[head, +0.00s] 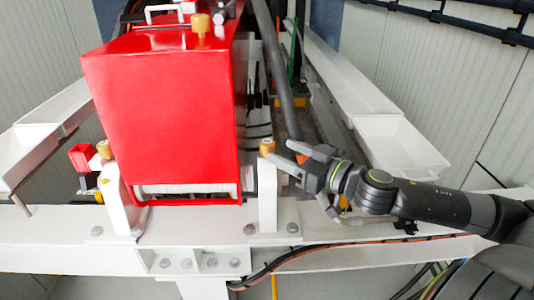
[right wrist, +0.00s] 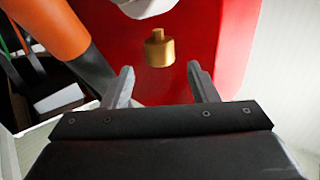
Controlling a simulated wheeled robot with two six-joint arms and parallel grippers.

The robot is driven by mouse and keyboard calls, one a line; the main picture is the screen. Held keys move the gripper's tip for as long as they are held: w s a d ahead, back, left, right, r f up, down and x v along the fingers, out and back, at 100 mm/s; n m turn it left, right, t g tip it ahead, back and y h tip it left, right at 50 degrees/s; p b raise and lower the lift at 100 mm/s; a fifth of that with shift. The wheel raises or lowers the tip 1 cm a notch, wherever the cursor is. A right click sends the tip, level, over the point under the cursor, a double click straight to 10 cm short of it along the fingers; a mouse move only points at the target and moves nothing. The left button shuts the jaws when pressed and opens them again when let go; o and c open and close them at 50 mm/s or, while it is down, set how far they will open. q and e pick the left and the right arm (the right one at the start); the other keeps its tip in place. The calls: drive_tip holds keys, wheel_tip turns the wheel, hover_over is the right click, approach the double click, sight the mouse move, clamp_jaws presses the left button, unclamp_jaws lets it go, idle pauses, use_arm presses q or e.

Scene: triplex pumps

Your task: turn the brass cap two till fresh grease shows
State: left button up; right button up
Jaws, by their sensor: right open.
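Three brass caps show in the head view: one on top of the red pump housing (head: 200,24), one on the left white post (head: 103,149) and one on the right white post (head: 267,146). No numbers are readable on them. My right gripper (head: 280,152) is open beside the right post's cap, its fingers pointing left toward it. In the right wrist view a brass cap (right wrist: 160,50) with a small stub sits just beyond the open fingertips (right wrist: 160,72), roughly centred between them. Nothing is held. Grease cannot be made out. My left gripper is out of view.
The large red housing (head: 165,120) stands left of the right gripper. A white beam (head: 60,240) with bolts runs across the front, with cables below. A grey pipe (head: 280,80) slopes behind the gripper. White trays (head: 400,143) flank both sides.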

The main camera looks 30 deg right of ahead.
sight(274, 146)
drive_tip(key=shift+b+x, duration=0.75)
drive_tip(key=shift+x, duration=0.05)
drive_tip(key=shift+w+a+f+b, duration=0.15)
drive_tip(key=shift+w+b, duration=0.55)
drive_tip(key=shift+b, duration=0.1)
drive_tip(key=shift+x, duration=0.85)
drive_tip(key=shift+w+a+b, duration=0.25)
drive_tip(key=shift+w+b, duration=0.1)
drive_tip(key=shift+w, duration=0.25)
